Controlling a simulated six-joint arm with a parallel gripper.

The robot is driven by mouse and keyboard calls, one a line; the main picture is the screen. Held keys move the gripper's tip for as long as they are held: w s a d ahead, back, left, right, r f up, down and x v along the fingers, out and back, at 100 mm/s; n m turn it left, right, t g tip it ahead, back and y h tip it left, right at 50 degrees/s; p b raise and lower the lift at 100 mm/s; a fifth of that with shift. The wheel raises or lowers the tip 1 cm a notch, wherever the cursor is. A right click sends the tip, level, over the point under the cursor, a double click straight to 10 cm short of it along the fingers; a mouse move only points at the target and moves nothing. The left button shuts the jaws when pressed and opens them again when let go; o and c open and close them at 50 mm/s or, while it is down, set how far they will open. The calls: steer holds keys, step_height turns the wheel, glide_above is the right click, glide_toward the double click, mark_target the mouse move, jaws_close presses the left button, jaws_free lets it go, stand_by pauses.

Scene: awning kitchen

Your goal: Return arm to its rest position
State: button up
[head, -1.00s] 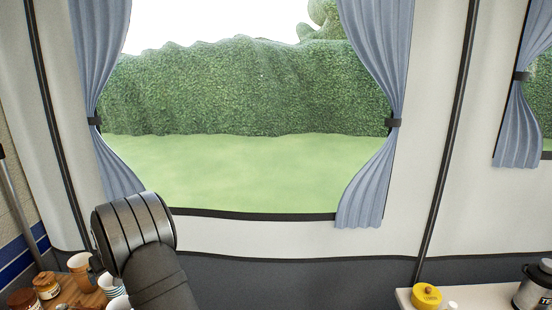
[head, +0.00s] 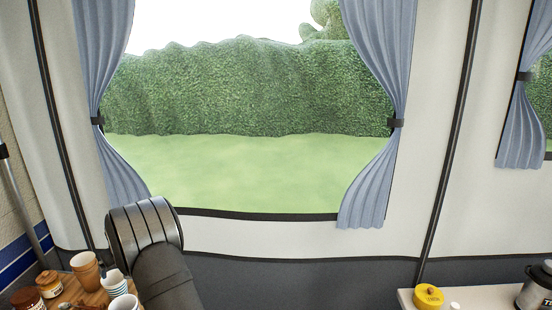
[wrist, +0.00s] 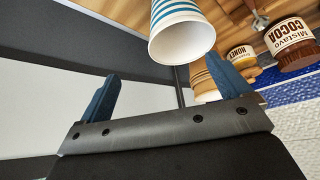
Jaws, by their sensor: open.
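My gripper (wrist: 162,92) shows in the wrist view with its two blue fingers spread wide apart. Nothing is held between them. A blue-and-white striped paper cup (wrist: 182,35) appears beyond the fingers, apart from them as far as I can see. In the head view, my dark arm rises at the lower left in front of the window wall; the gripper itself is not visible there.
A wooden surface (head: 82,297) at the lower left holds striped cups (head: 115,283), tan cups (head: 86,271), a honey jar (head: 49,283) and a cocoa jar (head: 27,299). A yellow container (head: 428,297) and a dark canister (head: 535,290) stand on a white counter at the right.

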steer(key=w+d+r, duration=0.2)
steer(key=d+r, duration=0.3)
steer(key=d, duration=0.2)
steer(key=w+d+f+m+h, duration=0.1)
steer(key=d+m, duration=0.4)
steer(key=d, duration=0.8)
steer(key=w+d+f+m+t+h, duration=0.1)
steer(key=d+f+m+h, duration=0.3)
steer(key=d, duration=1)
steer(key=w+d+f+m+h, duration=0.2)
steer(key=d+f+m, duration=0.3)
steer(key=d, duration=0.8)
steer(key=shift+w+d+m+t, duration=0.25)
steer(key=shift+w+m+t, duration=0.15)
steer(key=shift+m, duration=0.5)
